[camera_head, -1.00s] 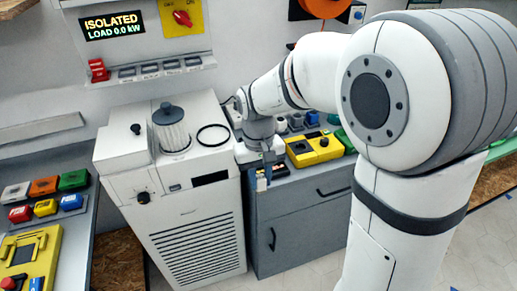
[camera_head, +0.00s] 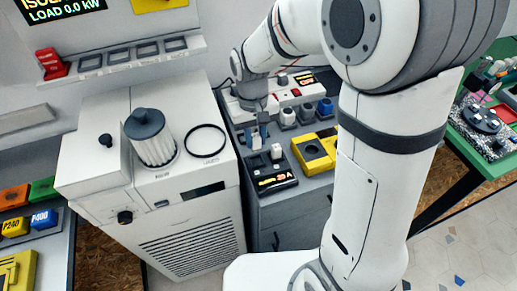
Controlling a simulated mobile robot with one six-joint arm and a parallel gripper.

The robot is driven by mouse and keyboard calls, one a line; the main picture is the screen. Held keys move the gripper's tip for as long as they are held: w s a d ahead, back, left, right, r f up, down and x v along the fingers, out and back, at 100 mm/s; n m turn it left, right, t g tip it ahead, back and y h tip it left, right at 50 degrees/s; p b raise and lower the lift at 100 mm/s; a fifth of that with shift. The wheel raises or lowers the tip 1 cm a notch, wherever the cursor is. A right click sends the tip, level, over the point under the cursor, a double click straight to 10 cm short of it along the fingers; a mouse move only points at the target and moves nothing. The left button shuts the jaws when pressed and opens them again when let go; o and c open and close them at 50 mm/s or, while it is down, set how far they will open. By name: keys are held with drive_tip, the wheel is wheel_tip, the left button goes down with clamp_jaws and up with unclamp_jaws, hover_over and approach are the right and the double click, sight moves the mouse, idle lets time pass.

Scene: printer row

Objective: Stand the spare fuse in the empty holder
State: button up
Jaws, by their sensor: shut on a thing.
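My gripper (camera_head: 259,128) is at the end of my arm, over the dark cabinet top. It is shut on a small pale piece (camera_head: 256,142), which I take to be the spare fuse; its shape is mostly hidden by the fingers. A black block (camera_head: 270,178), which looks like the fuse holder, lies just in front of and below the gripper. It has a white upright piece (camera_head: 276,152) at its back right and a yellow and red label on its front. Whether the held piece touches the block cannot be told.
A white machine (camera_head: 185,190) with a ribbed filter (camera_head: 150,137) and a black ring (camera_head: 205,141) stands left of the cabinet. A yellow device (camera_head: 313,152) lies right of the block. Several grey and blue cups (camera_head: 306,111) stand behind it. A green table (camera_head: 461,143) is at the far right.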

sight(255, 134)
wheel_tip(255, 134, down, 3)
drive_tip(key=shift+r, duration=0.2)
drive_tip(key=shift+d+f, duration=0.1)
drive_tip(key=shift+f, duration=1.95)
drive_tip(key=shift+f, duration=0.1)
drive_tip(key=o, duration=1)
drive_tip(key=r, duration=0.4)
drive_tip(key=w+r, duration=0.1)
drive_tip(key=r, duration=0.7)
drive_tip(key=shift+w+a+r, duration=0.15)
drive_tip(key=shift+w+a, duration=0.05)
drive_tip(key=s+d+r+m+t, duration=0.1)
drive_tip(key=s+d, duration=0.3)
drive_tip(key=s+d+r+m+t, duration=0.1)
drive_tip(key=s+d+r+t, duration=0.1)
drive_tip(key=s+d, duration=0.3)
drive_tip(key=s+d+r+m+t, duration=0.1)
drive_tip(key=s+d, duration=0.3)
drive_tip(key=shift+s+d+r+t, duration=0.15)
drive_tip(key=shift+s+r+t, duration=0.1)
drive_tip(key=shift+s+t, duration=0.1)
